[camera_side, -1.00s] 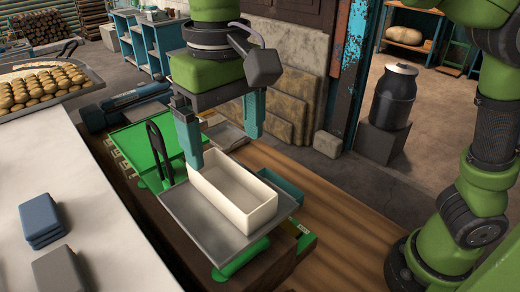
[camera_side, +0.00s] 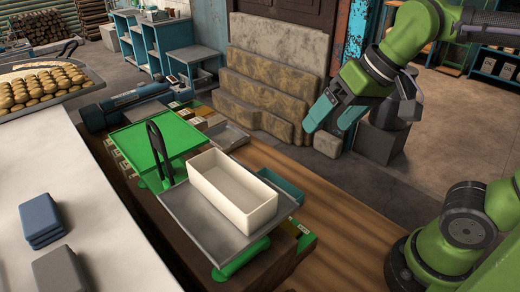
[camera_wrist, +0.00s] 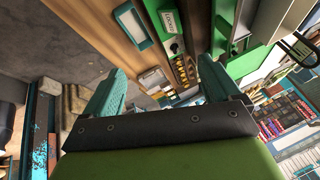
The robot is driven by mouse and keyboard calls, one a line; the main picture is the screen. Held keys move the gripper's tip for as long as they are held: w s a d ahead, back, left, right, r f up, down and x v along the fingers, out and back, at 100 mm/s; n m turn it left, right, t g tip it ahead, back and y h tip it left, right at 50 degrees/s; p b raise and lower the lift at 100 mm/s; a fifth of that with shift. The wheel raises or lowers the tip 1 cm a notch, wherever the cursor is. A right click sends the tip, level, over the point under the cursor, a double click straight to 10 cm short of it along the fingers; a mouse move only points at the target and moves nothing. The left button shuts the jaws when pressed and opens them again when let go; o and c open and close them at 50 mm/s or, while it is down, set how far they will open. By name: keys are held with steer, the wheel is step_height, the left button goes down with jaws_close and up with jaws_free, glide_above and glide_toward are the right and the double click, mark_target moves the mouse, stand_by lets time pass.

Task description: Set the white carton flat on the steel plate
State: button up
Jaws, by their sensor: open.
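The white carton (camera_side: 240,205) is an open-topped, empty oblong box. In the side view it rests flat on the steel plate (camera_side: 185,208), towards the plate's far right side, with bare plate showing to its left and front. The plate sits on a green scale stand. My gripper (camera_side: 334,116) is well away from the carton, up and to the right, in front of stone slabs. Its teal fingers are apart with nothing between them. In the wrist view my gripper (camera_wrist: 160,84) also shows spread, empty fingers; I cannot clearly make out the carton there.
A green plate (camera_side: 155,142) and a dark upright handle (camera_side: 158,150) stand close to the steel plate's back left. A teal tray (camera_side: 283,187) lies just right of the carton. A white counter (camera_side: 80,195) is at left.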

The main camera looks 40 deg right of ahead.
steer(key=d+f, duration=0.1)
steer(key=s+d+f+m+t, duration=0.1)
steer(key=s+d+f+t, duration=0.1)
steer(key=f, duration=0.1)
steer(key=shift+d, duration=0.15)
